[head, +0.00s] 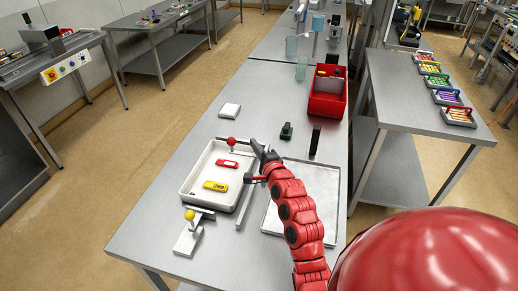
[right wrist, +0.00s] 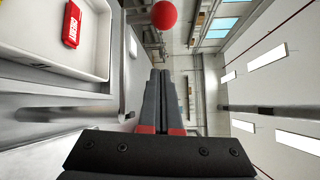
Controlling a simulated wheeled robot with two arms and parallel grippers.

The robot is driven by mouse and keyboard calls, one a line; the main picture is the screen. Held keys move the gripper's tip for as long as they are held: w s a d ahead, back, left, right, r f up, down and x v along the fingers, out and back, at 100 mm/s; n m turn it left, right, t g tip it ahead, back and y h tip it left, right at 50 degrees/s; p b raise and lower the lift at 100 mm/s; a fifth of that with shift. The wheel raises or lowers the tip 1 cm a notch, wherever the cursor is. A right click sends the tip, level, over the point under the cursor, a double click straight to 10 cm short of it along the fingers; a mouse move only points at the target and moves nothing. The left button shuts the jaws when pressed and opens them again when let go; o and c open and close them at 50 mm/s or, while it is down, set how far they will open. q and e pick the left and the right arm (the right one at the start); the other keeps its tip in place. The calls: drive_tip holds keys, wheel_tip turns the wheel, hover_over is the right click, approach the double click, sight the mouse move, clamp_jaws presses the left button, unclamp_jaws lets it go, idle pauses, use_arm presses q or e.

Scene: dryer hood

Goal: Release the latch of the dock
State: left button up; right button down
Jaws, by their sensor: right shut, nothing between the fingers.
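A white tray (head: 186,184) on the table holds a red block (head: 228,164) and a yellow block (head: 215,186). A second lever with a yellow ball knob (head: 189,214) stands on a white base at the tray's near side. My right gripper (head: 259,148) is shut and empty, just right of the red knob. I cannot tell whether it touches that lever. Which part is the dock's latch is not clear. My left gripper is out of view.
A flat metal tray (head: 270,222) lies right of the white tray, partly under my right arm. A red bin (head: 327,104), a dark green object (head: 286,131) and a black upright block (head: 315,140) stand farther back. A white box (head: 230,110) lies behind the white tray.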

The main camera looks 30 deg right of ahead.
drive_tip(key=w+a+p, duration=0.3)
drive_tip(key=p, duration=0.1)
drive_tip(key=shift+w+a+r, duration=0.1)
drive_tip(key=shift+a+r, duration=0.05)
drive_tip(key=shift+r, duration=0.05)
drive_tip(key=shift+w+f, duration=0.1)
